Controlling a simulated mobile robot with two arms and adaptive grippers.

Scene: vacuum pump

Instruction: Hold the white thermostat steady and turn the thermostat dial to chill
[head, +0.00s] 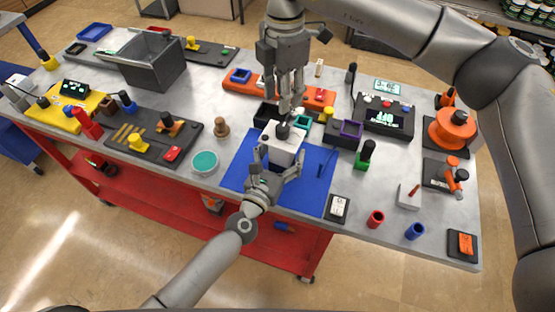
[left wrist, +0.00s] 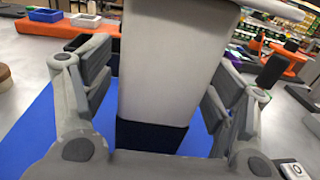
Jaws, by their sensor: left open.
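The white thermostat (head: 278,153) stands upright on the blue mat (head: 235,171), with its dark dial (head: 283,132) on top. My left gripper (head: 277,165) is open, with one finger on each side of the thermostat's near end. In the left wrist view the thermostat (left wrist: 165,70) rises between the fingers of my left gripper (left wrist: 155,95), with a gap visible on both sides.
Small bins, including a teal one (head: 302,117) and a purple one (head: 349,131), stand close behind and right of the thermostat. A blue stick lies on the mat's right part. A green-and-black knob (head: 365,154) and a round teal-topped dish (head: 205,161) flank the mat.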

